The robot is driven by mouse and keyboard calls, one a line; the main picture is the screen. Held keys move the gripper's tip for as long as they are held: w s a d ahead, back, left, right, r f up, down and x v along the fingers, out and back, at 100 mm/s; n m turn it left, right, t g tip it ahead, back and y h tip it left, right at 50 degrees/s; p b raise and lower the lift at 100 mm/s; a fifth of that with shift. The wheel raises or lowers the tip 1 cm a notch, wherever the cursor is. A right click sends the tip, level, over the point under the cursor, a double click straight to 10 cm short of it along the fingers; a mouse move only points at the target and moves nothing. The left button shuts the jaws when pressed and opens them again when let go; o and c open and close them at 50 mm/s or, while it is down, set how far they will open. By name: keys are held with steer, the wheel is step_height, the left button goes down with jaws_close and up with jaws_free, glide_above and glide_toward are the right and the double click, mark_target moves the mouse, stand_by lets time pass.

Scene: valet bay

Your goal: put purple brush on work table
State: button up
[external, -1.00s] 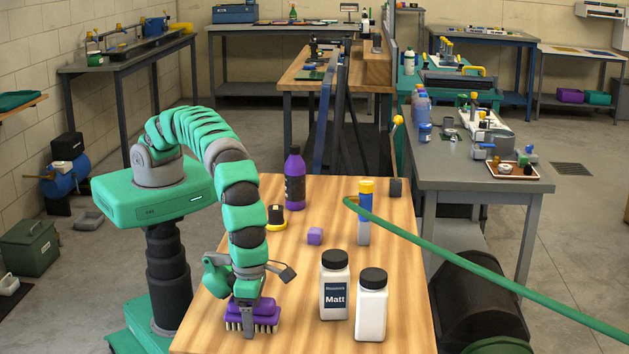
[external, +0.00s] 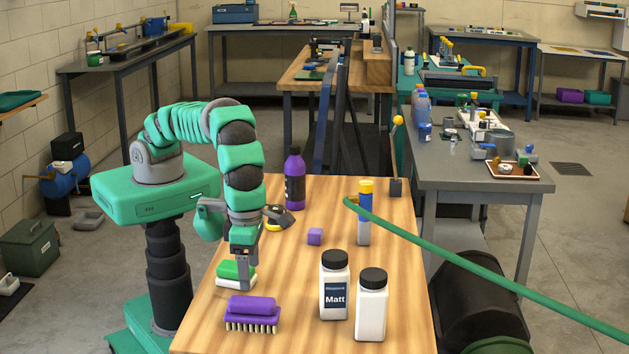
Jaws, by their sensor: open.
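The purple brush (external: 252,314) rests bristles down on the wooden work table (external: 300,290), near its front left edge. My gripper (external: 243,284) is above the table just behind the brush, apart from it. It is open and in front of a green and white block-like thing (external: 236,270), which it partly hides. I cannot tell whether the fingers touch that thing.
Two white bottles with black caps (external: 335,285) (external: 371,304) stand right of the brush. A green hose (external: 480,265) crosses the right side.

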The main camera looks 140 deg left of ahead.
steer(key=s+a+r+n+t, duration=0.1)
steer(key=a+r+n+t, duration=0.3)
steer(key=r, duration=0.7)
steer(key=s+a+r+n+t+y, duration=0.15)
steer(key=r+n, duration=0.35)
steer(key=r, duration=0.6)
steer(key=s+a+r+n+t, duration=0.15)
steer(key=a+r+n, duration=0.3)
steer(key=r, duration=0.75)
steer(key=s+a+r+n+t+h, duration=0.1)
steer(key=s+r+n+t, duration=0.7)
steer(key=s+r, duration=1.5)
steer(key=a+n, duration=0.1)
steer(key=n, duration=0.4)
steer(key=shift+s+a+r, duration=0.15)
steer(key=shift+s+a, duration=0.15)
steer(key=shift+a, duration=0.05)
steer(key=shift+n+h, duration=0.25)
